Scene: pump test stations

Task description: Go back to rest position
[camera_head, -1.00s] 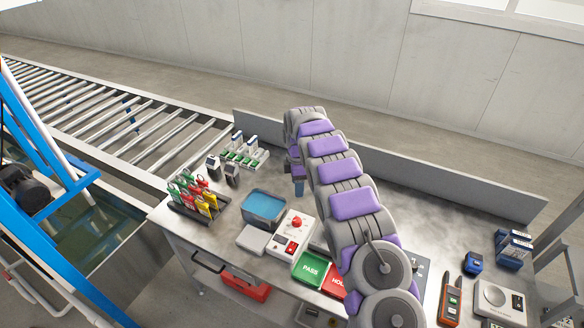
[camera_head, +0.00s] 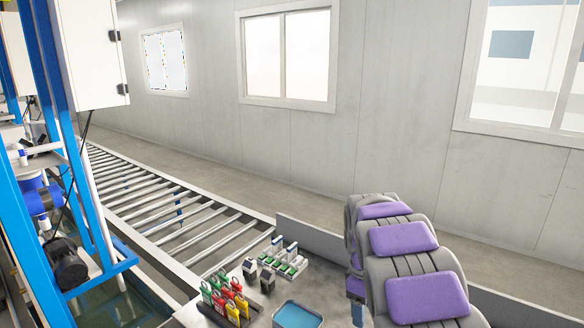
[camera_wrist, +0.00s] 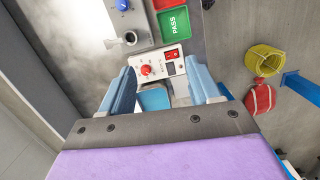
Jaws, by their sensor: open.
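My arm (camera_head: 405,250), grey with purple pads, reaches in from the lower right of the head view, over the workbench. My gripper (camera_wrist: 160,72) shows in the wrist view with its two blue-grey fingers spread apart and nothing between them. Beyond the fingers are a white control box (camera_wrist: 158,66) with a red knob and a blue-lined tray (camera_wrist: 153,98), both apart from the fingers. In the head view, only a small blue part of the gripper shows, cut off by the bottom edge.
The workbench (camera_head: 262,318) holds a rack of colored tags (camera_head: 228,300), a blue tray (camera_head: 298,315) and a white rack (camera_head: 287,262). A roller conveyor (camera_head: 180,215) and blue frame (camera_head: 45,150) stand left. The wrist view shows a green PASS bin (camera_wrist: 174,22) and yellow bucket (camera_wrist: 263,60).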

